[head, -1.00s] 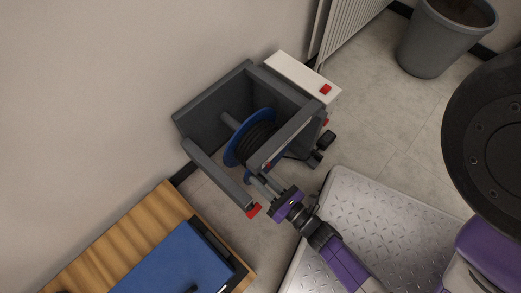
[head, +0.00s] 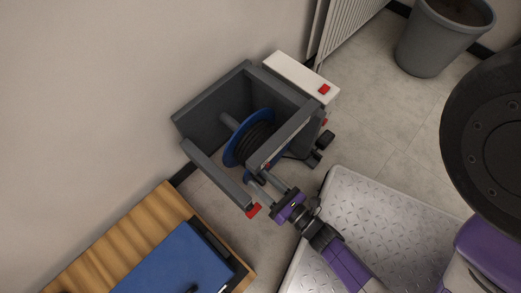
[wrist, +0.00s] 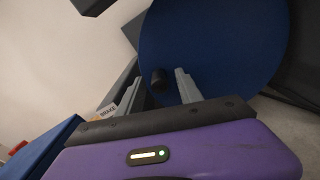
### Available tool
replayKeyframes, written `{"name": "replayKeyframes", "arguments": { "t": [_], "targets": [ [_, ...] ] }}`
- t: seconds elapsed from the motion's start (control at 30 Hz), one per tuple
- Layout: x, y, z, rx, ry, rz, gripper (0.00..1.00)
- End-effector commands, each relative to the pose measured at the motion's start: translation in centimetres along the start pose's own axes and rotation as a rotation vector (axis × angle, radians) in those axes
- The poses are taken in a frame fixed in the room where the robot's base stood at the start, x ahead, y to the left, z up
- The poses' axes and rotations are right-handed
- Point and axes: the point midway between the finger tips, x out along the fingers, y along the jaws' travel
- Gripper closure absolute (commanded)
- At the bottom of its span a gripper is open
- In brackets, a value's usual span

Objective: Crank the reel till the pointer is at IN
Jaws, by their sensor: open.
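The reel (head: 258,131) has blue flanges with dark cable or hose wound between them, and sits in a grey open frame (head: 210,178). In the wrist view its blue disc (wrist: 225,45) fills the upper right. A small dark knob (wrist: 158,78) stands out from the disc, between my fingers in the picture; I cannot tell whether either finger touches it. My gripper (head: 261,178) is open at the front of the frame, and its fingers show in the wrist view (wrist: 160,85). I cannot make out the pointer or an IN mark.
A white box with a red button (head: 324,89) adjoins the frame. A label reading BRAKE (wrist: 107,112) shows beside my gripper. A wooden bench (head: 72,262) with a blue case (head: 175,265) stands at lower left. A grey bin (head: 430,45) and radiator (head: 348,25) are behind.

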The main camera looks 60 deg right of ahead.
Motion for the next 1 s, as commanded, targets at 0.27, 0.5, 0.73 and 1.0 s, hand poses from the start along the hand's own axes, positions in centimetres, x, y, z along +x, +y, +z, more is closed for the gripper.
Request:
{"name": "replayKeyframes", "arguments": {
  "t": [0.27, 0.5, 0.73, 1.0],
  "targets": [
    [-4.6, 0.1, 0.1, 0.001, 0.003, -0.001, 0.57],
    [-6.8, 0.1, 0.0, 0.001, 0.001, 0.002, 0.57],
    [-7.0, 0.1, 0.0, 0.0, 0.0, 0.002, 0.57],
    [-6.1, -3.8, 2.1, 0.095, 0.002, -0.118, 1.0]
  ]
}}
